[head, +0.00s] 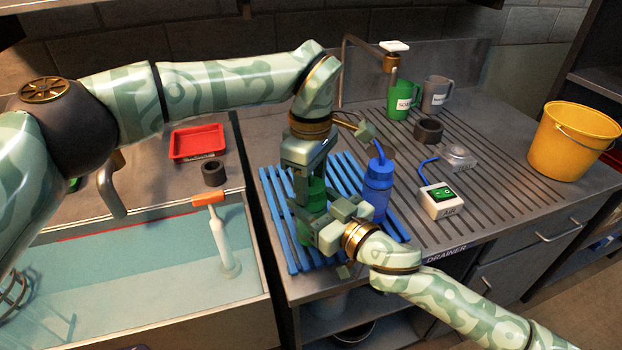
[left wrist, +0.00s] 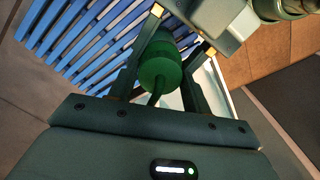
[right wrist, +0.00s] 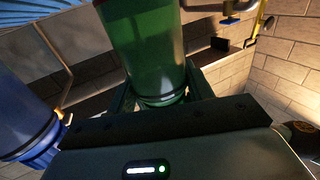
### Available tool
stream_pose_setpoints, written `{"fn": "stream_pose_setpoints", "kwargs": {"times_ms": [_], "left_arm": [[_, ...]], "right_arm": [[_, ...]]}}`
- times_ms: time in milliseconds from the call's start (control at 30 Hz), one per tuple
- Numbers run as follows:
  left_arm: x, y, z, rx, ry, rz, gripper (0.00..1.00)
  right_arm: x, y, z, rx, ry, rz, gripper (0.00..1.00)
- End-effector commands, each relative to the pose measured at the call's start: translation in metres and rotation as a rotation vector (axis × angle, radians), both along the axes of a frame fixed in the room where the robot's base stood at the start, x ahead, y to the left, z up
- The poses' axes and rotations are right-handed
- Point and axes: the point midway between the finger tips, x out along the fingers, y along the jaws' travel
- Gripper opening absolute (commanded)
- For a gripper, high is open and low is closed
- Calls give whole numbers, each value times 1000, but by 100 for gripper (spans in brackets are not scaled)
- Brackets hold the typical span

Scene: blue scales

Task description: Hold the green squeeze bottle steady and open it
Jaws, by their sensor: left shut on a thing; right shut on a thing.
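The green squeeze bottle (head: 305,234) stands upright on the blue slatted rack, largely hidden by my grippers. My left gripper (head: 310,188) comes down from above and is shut on its top. In the left wrist view the round green cap and nozzle (left wrist: 158,72) lie between my left fingers. My right gripper (head: 322,226) comes in from the right, lower down, and is shut on the bottle's body. In the right wrist view the green body (right wrist: 147,45) fills the space between its fingers. Whether the cap is loose cannot be seen.
A blue squeeze bottle (head: 376,193) stands close on the right, on the blue rack (head: 276,205). A white switch box (head: 441,202), green mug (head: 405,100), grey mug (head: 436,95) and yellow bucket (head: 572,142) are farther right. A sink (head: 170,275) lies left.

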Motion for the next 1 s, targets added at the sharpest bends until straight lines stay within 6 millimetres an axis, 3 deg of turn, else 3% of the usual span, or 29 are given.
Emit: {"fn": "stream_pose_setpoints", "kwargs": {"times_ms": [700, 900, 1000], "left_arm": [[1, -1, 2, 0, -5, 2311, 21], [1, -1, 2, 0, -5, 2732, 21], [1, -1, 2, -1, -5, 2773, 21]], "right_arm": [[-1, 1, 1, 1, -2, 4, 0], [-1, 2, 1, 1, -2, 5, 0], [-2, 2, 1, 1, -2, 5, 0]]}}
